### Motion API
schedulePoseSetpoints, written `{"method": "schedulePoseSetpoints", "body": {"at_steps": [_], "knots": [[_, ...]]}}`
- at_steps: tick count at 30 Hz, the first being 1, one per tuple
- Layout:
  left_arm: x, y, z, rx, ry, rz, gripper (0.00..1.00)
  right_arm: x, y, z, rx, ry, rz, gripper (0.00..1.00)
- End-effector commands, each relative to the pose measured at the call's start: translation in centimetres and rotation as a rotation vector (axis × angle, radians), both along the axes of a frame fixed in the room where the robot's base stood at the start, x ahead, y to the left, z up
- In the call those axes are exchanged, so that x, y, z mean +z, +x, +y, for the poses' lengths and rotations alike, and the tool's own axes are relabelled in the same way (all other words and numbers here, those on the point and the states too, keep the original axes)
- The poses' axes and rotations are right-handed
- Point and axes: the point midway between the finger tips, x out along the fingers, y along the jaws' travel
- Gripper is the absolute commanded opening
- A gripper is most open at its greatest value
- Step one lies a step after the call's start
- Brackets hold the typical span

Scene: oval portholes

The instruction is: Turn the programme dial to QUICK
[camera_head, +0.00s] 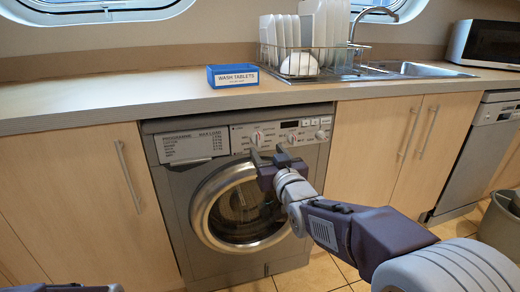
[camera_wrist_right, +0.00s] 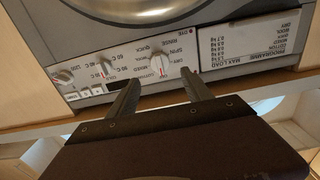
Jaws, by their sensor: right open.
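The programme dial (camera_head: 258,137) is a pale round knob on the washing machine's control panel, left of the other knobs. In the right wrist view, upside down, the dial (camera_wrist_right: 158,66) has printed words around it, including QUICK, RINSE, SPIN and DRY. I cannot tell for sure which word its pointer faces. My right gripper (camera_head: 268,153) is open in front of the panel. In the right wrist view its two fingertips (camera_wrist_right: 160,81) stand apart on either side of the dial's line, just short of it, with nothing between them.
A temperature knob (camera_wrist_right: 107,70) and another knob (camera_wrist_right: 65,75) sit beside the dial. The round glass door (camera_head: 240,208) is below the panel. The worktop (camera_head: 110,98) overhangs above, with a blue wash tablets box (camera_head: 233,76) and a dish rack (camera_head: 310,65).

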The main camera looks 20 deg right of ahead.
Motion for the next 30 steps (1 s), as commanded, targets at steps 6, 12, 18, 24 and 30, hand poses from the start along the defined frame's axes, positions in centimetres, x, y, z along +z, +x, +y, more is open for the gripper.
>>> {"method": "schedulePoseSetpoints", "body": {"at_steps": [6,12,18,24,30], "knots": [[-2.1,0.0,0.0,0.0,0.0,0.001,0.28,-0.5,4.7,0.2,0.001,0.0,0.0,0.58],[-2.6,0.0,0.0,0.0,0.0,0.001,0.28,-0.2,6.9,0.3,0.001,0.0,0.0,0.58],[-2.5,0.0,0.0,0.0,0.0,0.001,0.28,-0.1,7.1,0.3,0.0,0.0,0.001,0.58],[-2.5,0.0,0.0,0.0,0.0,0.001,0.28,-0.1,7.1,0.3,0.0,0.0,0.001,0.25],[-2.5,0.0,0.0,0.0,0.0,0.001,0.28,-0.1,7.1,0.3,0.0,0.002,0.001,0.0]]}}
